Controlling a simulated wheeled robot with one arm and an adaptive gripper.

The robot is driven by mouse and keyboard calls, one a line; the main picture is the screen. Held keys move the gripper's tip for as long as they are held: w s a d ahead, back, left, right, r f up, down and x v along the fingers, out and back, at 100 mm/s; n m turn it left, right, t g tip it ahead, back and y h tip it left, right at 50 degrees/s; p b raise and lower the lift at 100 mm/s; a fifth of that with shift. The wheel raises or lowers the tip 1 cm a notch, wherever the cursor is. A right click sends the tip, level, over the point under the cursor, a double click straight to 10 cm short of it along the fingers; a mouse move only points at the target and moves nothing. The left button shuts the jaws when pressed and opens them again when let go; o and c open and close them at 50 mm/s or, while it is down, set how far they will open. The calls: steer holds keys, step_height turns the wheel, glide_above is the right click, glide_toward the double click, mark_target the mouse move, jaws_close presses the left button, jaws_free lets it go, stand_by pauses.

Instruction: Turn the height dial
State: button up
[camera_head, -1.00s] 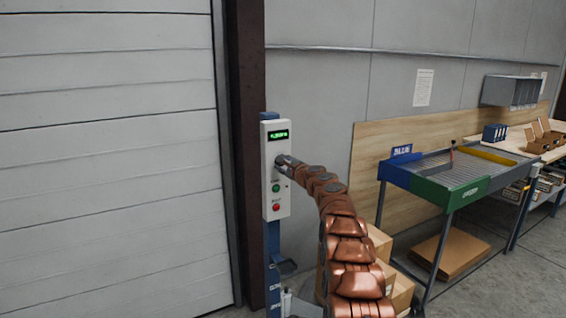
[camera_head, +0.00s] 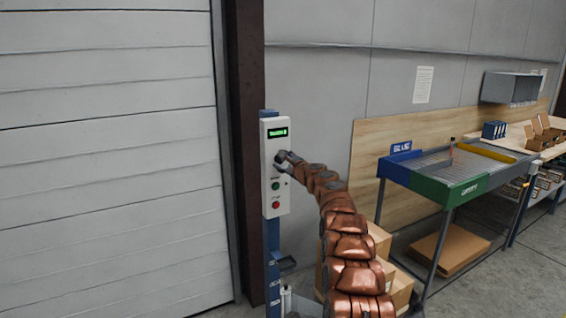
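A white control box (camera_head: 270,190) stands on a blue post in front of the dark door column. It has a lit green display (camera_head: 278,133) at the top, too small to read. Below are a green button (camera_head: 275,185) and a red button (camera_head: 276,205). A dark round dial (camera_head: 281,157) sits under the display, partly covered by my gripper. My gripper (camera_head: 284,160) is at the end of my copper-coloured arm, right at the dial. The fingers are too small and too hidden to show whether they are open or closed on it.
A large grey shutter door (camera_head: 110,160) fills the left. Cardboard boxes (camera_head: 390,280) stand on the floor behind my arm. A roller table (camera_head: 440,175) with blue, green and yellow sides stands at the right, with a shelf bench beyond.

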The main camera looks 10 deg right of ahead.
steer(key=shift+o, duration=0.4)
steer(key=shift+a, duration=0.1)
steer(key=shift+s, duration=0.15)
steer(key=v, duration=1.1)
steer(key=shift+s, duration=0.35)
stand_by(0.3)
